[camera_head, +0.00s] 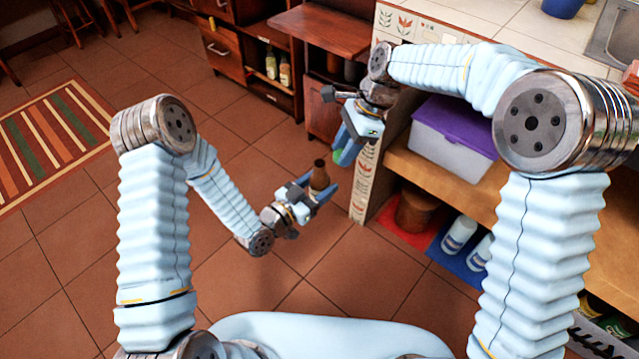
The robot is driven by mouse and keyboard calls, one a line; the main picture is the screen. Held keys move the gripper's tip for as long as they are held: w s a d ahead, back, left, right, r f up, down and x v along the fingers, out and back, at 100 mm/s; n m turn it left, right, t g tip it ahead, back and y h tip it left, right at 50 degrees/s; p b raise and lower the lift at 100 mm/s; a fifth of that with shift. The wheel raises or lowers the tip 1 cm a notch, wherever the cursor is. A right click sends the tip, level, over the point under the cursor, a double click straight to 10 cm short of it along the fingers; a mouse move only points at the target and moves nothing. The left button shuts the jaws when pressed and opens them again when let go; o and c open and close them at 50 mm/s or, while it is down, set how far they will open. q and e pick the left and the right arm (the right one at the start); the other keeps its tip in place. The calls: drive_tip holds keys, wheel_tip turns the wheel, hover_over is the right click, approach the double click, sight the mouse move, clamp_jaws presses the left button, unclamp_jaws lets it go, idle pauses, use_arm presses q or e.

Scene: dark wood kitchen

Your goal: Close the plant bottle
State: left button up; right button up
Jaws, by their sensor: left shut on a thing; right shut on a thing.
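A brown bottle (319,174) stands upright in my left gripper (325,191), which is shut around its body above the floor. Its narrow neck points up, and no cap shows on it. My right gripper (343,153) is above and to the right of the bottle, pointing down. It is shut on a small green thing (338,155), perhaps the cap, mostly hidden by the fingers. The green thing is apart from the bottle's neck in the picture.
At right, a shelf unit holds a purple-lidded box (455,137), a brown pot (414,210) and white bottles (459,235). A wooden cabinet (275,50) stands at the back. A striped rug (50,140) lies left. The tiled floor between is clear.

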sight(318, 163)
drive_tip(key=a+r+m, duration=0.1)
drive_tip(key=a+r, duration=0.1)
drive_tip(key=a+r+m+t, duration=0.1)
drive_tip(key=a+r+m, duration=0.1)
drive_tip(key=shift+s+a+r, duration=0.1)
drive_tip(key=shift+a, duration=0.25)
drive_tip(key=shift+f, duration=2.05)
drive_tip(key=shift+f, duration=0.85)
drive_tip(key=shift+f, duration=0.55)
